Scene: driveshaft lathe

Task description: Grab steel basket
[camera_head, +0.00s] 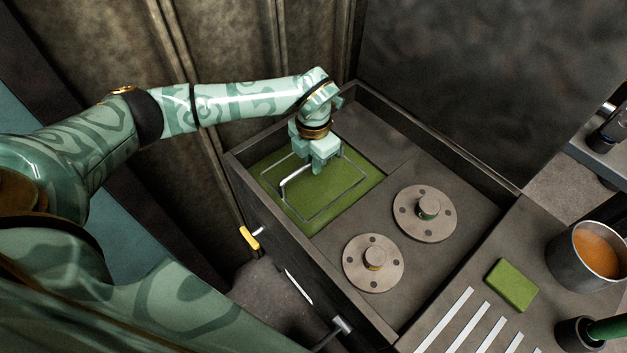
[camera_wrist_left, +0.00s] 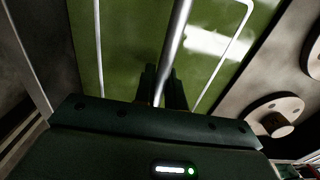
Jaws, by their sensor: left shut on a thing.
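The steel basket (camera_head: 294,174) shows as a thin wire rim with a thicker bent handle, over a green mat (camera_head: 262,172) in the left compartment of an open drawer. My left gripper (camera_head: 318,164) reaches down over the basket and is shut on its handle. In the left wrist view the steel basket's handle (camera_wrist_left: 175,42) runs as a bright rod between the dark fingers of my left gripper (camera_wrist_left: 163,88). I cannot tell whether the basket touches the mat. My right gripper is not in view.
Two round flanged discs (camera_head: 408,214) (camera_head: 355,275) lie in the drawer (camera_head: 245,190) right of the mat. Drawer walls surround the basket. A green block (camera_head: 512,285) and a metal cup (camera_head: 570,262) with orange contents stand at right. A dark panel (camera_head: 480,80) rises behind.

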